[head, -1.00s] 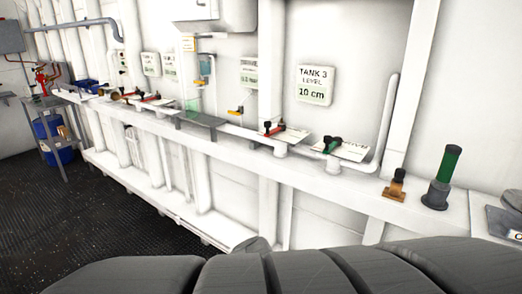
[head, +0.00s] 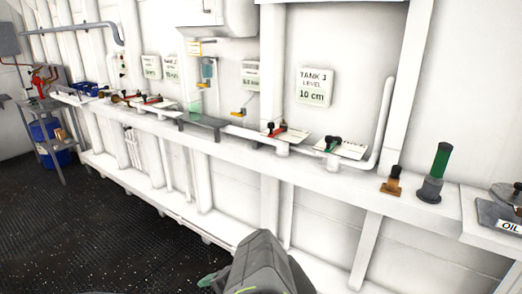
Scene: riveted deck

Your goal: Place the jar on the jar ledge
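A small grey ledge (head: 214,122) stands out from the long white wall shelf, left of the middle in the head view. A pale green, see-through upright shape (head: 195,110) shows at its left end; I cannot tell whether it is the jar. My dark grey arm (head: 266,268) rises from the bottom edge, well below and in front of the ledge. A small grey-green piece (head: 207,280) sticks out at the arm's left side; I cannot tell whether it belongs to my gripper or is something held. No gripper fingers show clearly.
The white shelf (head: 320,176) carries valves with red and green handles, an orange-brown fitting (head: 392,181) and a green-topped cylinder (head: 436,172). An oil container (head: 500,215) stands at the right edge. The dark floor (head: 90,235) is clear.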

